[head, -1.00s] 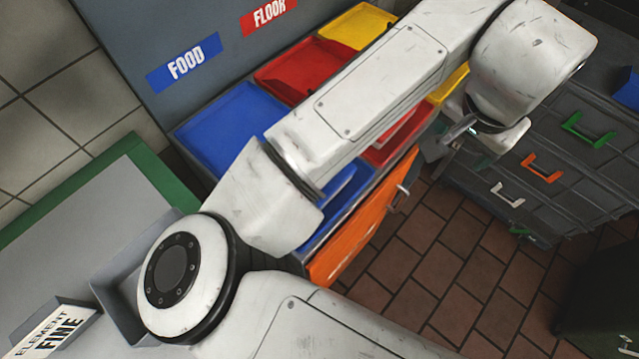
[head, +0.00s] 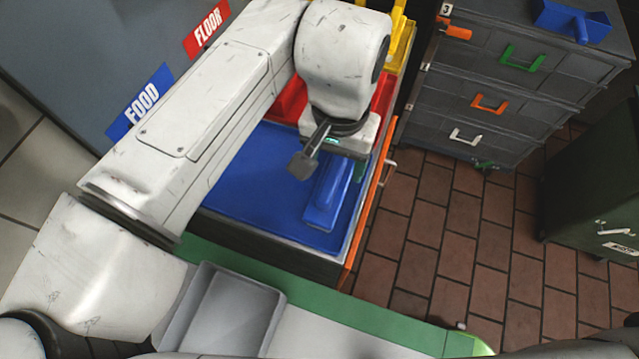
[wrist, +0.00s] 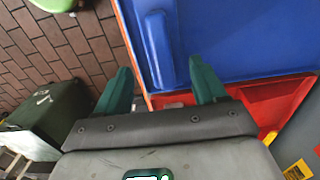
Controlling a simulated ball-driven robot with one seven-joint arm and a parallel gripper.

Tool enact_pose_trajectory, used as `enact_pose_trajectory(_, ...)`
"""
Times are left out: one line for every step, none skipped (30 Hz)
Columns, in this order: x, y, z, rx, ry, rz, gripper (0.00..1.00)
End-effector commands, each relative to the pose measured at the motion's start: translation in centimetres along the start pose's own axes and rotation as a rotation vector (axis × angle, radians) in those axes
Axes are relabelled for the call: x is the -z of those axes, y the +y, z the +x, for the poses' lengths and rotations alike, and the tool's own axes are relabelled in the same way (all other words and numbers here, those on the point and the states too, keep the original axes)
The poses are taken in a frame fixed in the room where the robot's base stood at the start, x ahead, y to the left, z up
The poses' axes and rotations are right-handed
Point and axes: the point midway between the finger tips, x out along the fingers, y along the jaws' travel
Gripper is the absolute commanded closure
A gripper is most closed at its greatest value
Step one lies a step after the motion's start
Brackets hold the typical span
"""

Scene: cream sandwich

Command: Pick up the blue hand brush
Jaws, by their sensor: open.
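The blue hand brush (head: 324,205) lies in the blue tray (head: 245,172), near its right side. It also shows in the wrist view (wrist: 158,50), as a long blue shape just beyond the fingers, near the tray's left edge. My gripper (head: 331,165) is above the far end of the brush in the head view, with part of the brush hidden under it. In the wrist view my gripper (wrist: 161,88) has its two green fingers wide apart with nothing between them. The brush's bristles cannot be made out.
A red tray (head: 290,101) and yellow items (head: 401,45) stand beyond the blue tray. An orange front (head: 372,195) with a handle borders its right side. A grey bin (head: 222,312) is on the near counter. Grey drawers (head: 500,100) hold a blue object (head: 568,20). The tiled floor between is clear.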

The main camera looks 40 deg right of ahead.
Motion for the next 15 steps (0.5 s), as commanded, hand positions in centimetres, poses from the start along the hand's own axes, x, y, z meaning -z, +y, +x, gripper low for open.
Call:
enact_pose_trajectory(0.0, 0.0, 0.9, -0.001, -0.001, 0.0, 0.3)
enact_pose_trajectory(-0.1, 0.0, 1.4, -0.001, -0.002, 0.0, 0.3)
enact_pose_trajectory(0.0, 0.0, 2.0, -0.001, 0.0, 0.0, 0.3)
enact_pose_trajectory(0.0, 0.0, 2.4, -0.001, 0.0, 0.0, 0.3)
enact_pose_trajectory(0.0, 0.0, 2.8, -0.001, 0.0, 0.0, 0.3)
enact_pose_trajectory(0.0, 0.0, 3.2, -0.001, 0.0, 0.0, 0.3)
enact_pose_trajectory(0.0, 0.0, 3.5, -0.001, 0.0, 0.0, 0.3)
enact_pose_trajectory(0.0, 0.0, 3.6, -0.001, 0.001, 0.001, 0.3)
enact_pose_trajectory(0.0, 0.0, 3.9, 0.0, 0.001, 0.001, 0.3)
enact_pose_trajectory(0.0, 0.0, 4.0, 0.0, 0.001, 0.001, 0.3)
enact_pose_trajectory(0.1, 0.0, 4.2, 0.001, 0.001, 0.001, 0.3)
enact_pose_trajectory(0.1, -0.1, 4.5, 0.001, 0.0, 0.001, 0.3)
enact_pose_trajectory(0.1, -0.1, 4.8, 0.0, 0.0, 0.001, 0.3)
enact_pose_trajectory(0.1, -0.1, 5.2, 0.0, 0.0, 0.001, 0.3)
enact_pose_trajectory(0.1, -0.2, 5.8, 0.0, -0.001, 0.001, 0.3)
